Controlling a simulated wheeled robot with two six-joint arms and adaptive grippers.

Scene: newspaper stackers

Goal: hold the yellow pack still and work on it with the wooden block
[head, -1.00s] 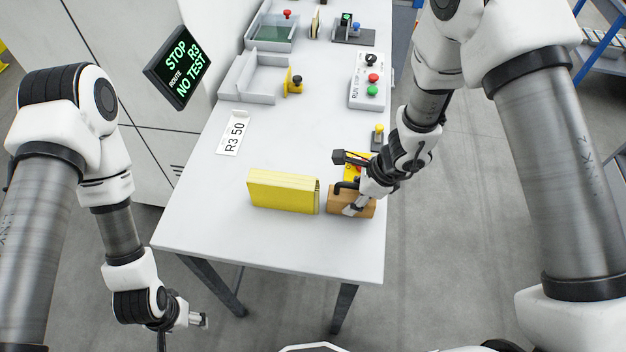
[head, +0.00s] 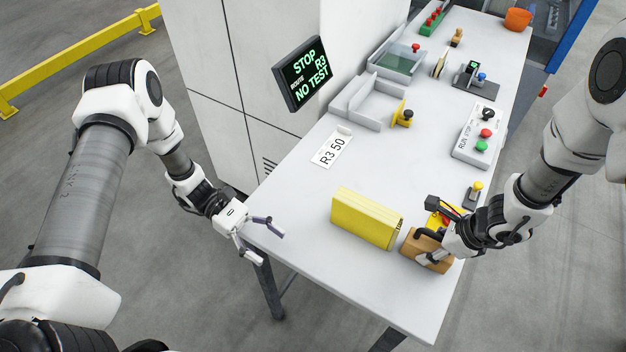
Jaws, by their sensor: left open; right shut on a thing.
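The yellow pack (head: 362,217) stands on the white table near its front, its right end showing page-like edges. The wooden block (head: 420,252) is on the table just right of the pack, with a small gap or light contact; I cannot tell which. My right gripper (head: 432,247) is shut on the wooden block from the right side and hides part of it. My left gripper (head: 265,241) is open and empty at the table's left edge, to the left of the pack and apart from it.
A sign reading R3 50 (head: 332,151) lies behind the pack. Grey trays (head: 362,101), a yellow-handled stamp (head: 403,115) and a button box (head: 477,136) are further back. A screen (head: 303,73) reads STOP R3 NO TEST. The table (head: 300,210) is clear left of the pack.

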